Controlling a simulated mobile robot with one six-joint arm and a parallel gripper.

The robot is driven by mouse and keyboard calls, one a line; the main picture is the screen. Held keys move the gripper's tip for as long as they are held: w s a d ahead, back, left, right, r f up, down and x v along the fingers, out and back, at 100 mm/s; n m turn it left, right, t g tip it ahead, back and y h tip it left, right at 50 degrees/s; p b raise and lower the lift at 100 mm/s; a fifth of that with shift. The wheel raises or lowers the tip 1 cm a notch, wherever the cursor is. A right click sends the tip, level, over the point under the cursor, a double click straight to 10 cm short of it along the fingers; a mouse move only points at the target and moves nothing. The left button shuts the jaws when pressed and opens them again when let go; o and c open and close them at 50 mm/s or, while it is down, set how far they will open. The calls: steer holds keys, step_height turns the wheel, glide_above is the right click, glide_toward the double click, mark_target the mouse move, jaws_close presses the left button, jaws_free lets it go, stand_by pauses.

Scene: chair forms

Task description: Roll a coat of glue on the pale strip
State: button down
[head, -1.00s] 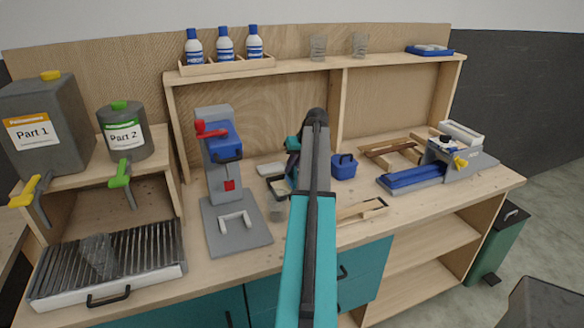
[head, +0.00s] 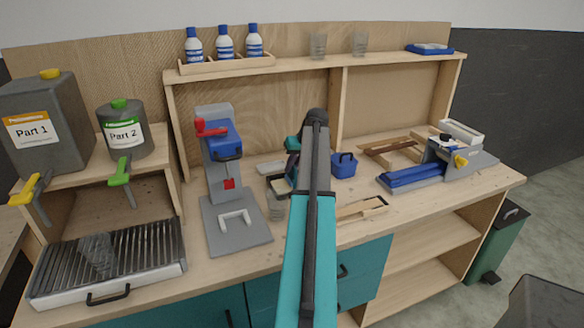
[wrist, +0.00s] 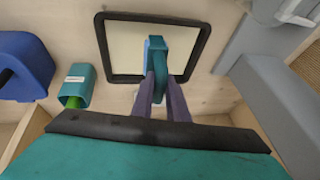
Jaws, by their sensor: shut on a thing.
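In the wrist view my gripper (wrist: 160,96) has its purple fingers shut on a teal-handled roller (wrist: 158,48). The roller is over the black-rimmed tray (wrist: 103,50) with a cream surface inside; I cannot tell whether it touches. The tray also shows in the head view (head: 281,186), partly hidden by my arm, which covers the fingertips there. A pale strip (head: 360,210) seems to lie in a small wooden holder at the front of the bench, right of my arm; its near end is partly hidden.
A blue caddy (head: 344,165) stands right of my arm. A clear cup (head: 276,206) stands just in front of the tray. A grey press (head: 235,225) is to the left, and a grey and blue clamp machine (head: 415,178) to the right. A teal cup (wrist: 78,86) is near the tray.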

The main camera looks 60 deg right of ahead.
steer(key=shift+r, duration=0.1)
steer(key=shift+r+p, duration=1.85)
steer(key=shift+r, duration=1.55)
